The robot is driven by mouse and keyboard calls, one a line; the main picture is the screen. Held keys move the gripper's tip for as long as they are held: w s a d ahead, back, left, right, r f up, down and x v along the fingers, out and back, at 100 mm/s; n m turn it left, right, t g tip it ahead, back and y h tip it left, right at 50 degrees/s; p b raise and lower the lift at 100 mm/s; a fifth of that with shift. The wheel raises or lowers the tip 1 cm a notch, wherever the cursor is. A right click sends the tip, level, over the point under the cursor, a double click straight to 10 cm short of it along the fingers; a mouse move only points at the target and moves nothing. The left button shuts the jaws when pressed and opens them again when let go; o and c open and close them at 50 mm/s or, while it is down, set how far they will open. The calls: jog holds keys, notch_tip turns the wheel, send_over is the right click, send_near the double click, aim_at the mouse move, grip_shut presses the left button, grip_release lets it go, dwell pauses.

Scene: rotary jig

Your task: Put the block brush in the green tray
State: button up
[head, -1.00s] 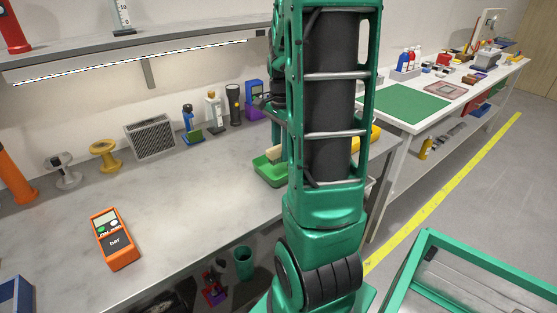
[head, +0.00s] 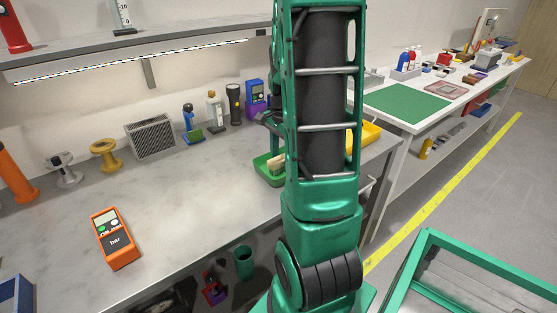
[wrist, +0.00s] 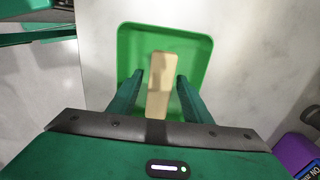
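The block brush (wrist: 160,75) is a pale wooden block. In the wrist view it lies within the green tray (wrist: 202,50), between my fingers with a gap on each side. In the head view the brush (head: 277,163) shows inside the tray (head: 264,177), tilted, partly hidden behind my arm. My gripper (wrist: 159,76) is open over the tray; in the head view its fingers are hidden by my arm. The brush's bristles cannot be made out.
A yellow bin (head: 369,136) stands right of my arm near the bench end. A flashlight (head: 233,104), bottles and a blue device (head: 254,91) line the back. An orange meter (head: 115,238) lies at the front left. The middle of the bench (head: 190,190) is clear.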

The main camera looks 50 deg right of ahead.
notch_tip(320, 180, up, 11)
jog(key=s+a+f+n, duration=0.2)
jog(key=s+a+n, duration=1.1)
jog(key=a, duration=0.3)
jog(key=shift+s+a+n, duration=0.3)
jog(key=shift+s+n, duration=0.1)
jog(key=shift+n, duration=0.3)
jog(key=shift+f, duration=0.1)
jog(key=shift+w+f, duration=0.25)
jog(key=shift+w, duration=0.35)
